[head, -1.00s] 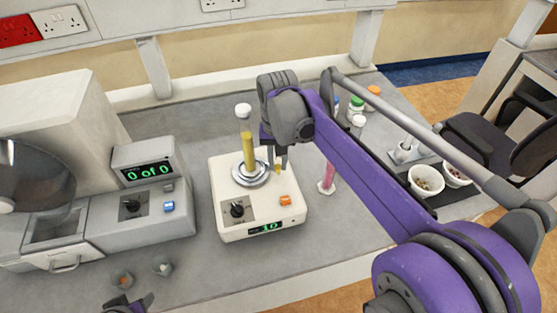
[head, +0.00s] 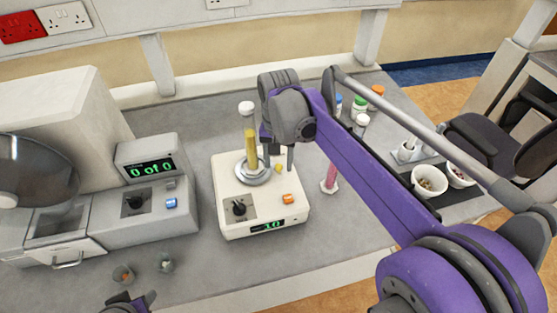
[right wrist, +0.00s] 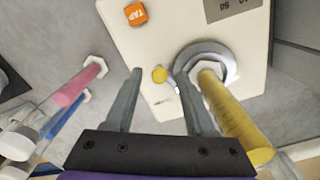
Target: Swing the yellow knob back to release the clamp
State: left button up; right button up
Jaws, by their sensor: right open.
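The cream tapping machine (head: 232,217) stands on the bench with a tall yellow cylinder (head: 250,148) upright in its round metal holder (head: 252,177). The small yellow knob (head: 278,168) is beside the holder, on its right in the head view. My right gripper (head: 278,158) is over the machine, pointing down, open and empty. In the right wrist view the knob (right wrist: 159,74) appears between the two fingertips (right wrist: 158,76); I cannot tell whether either finger touches it. A part of my left gripper (head: 130,303) shows at the bottom edge; its fingers are not clear.
A pink cylinder (head: 331,177) stands close to the machine's right. A grey instrument (head: 150,205) with a green display is at left. Capped bottles (head: 360,105) and bowls (head: 427,181) stand at right.

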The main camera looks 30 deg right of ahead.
aim_at(278, 166)
pick_arm(q)
jog(key=shift+w+r, duration=0.25)
jog(key=shift+r, duration=0.2)
pick_arm(e)
notch_tip(278, 166, up, 11)
jog(key=shift+f, duration=0.15)
